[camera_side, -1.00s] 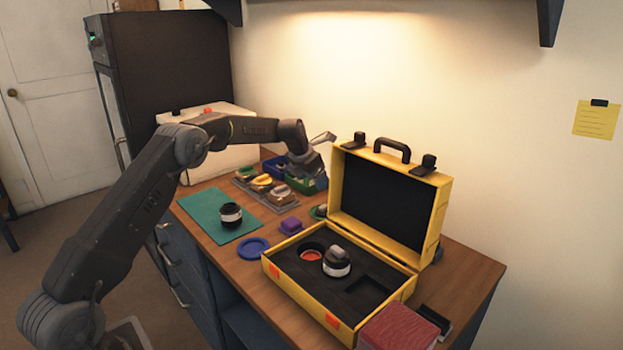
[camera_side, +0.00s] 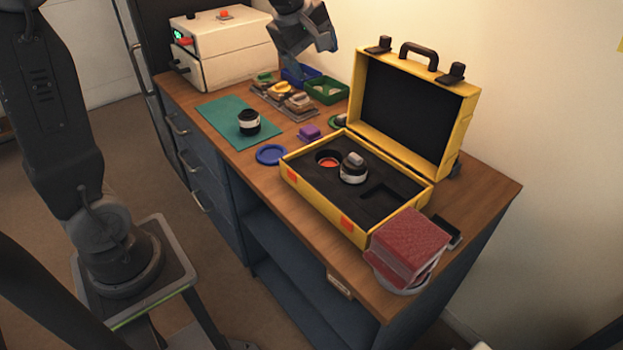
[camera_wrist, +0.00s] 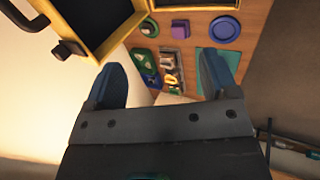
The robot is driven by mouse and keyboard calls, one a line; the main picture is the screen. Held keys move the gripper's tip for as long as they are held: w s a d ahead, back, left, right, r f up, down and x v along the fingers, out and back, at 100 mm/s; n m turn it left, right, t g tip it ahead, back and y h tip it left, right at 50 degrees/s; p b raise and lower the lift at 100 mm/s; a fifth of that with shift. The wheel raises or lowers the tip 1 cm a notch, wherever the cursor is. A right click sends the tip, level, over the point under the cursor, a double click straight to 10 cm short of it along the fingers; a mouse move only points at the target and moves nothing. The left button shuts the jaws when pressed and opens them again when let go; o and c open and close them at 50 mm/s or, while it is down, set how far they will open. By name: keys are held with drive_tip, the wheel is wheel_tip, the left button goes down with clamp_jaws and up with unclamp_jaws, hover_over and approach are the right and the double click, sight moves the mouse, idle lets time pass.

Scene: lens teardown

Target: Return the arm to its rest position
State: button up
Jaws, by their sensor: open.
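My gripper (camera_side: 308,48) is at the top of the side view, raised above the back of the bench, behind the small bins. In the wrist view its two blue-grey fingers (camera_wrist: 163,80) are spread wide with nothing between them. Most of my arm above it is out of the side view. The bench top (camera_side: 330,265) lies below it, apart from the gripper.
An open yellow case (camera_side: 448,135) holds a lens part (camera_side: 354,172). Another lens part (camera_side: 249,124) stands on a green mat (camera_side: 225,112).

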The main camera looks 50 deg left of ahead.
drive_tip(key=s+d+f+m, duration=0.2)
drive_tip(key=s+d+m, duration=0.1)
drive_tip(key=s+m, duration=0.5)
drive_tip(key=s+d+f+m, duration=0.2)
drive_tip(key=s+d+m, duration=0.2)
drive_tip(key=s+m, duration=0.5)
drive_tip(key=s, duration=0.6)
drive_tip(key=shift+s+f, duration=0.2)
drive_tip(key=shift+s, duration=0.1)
drive_tip(key=shift+d, duration=0.1)
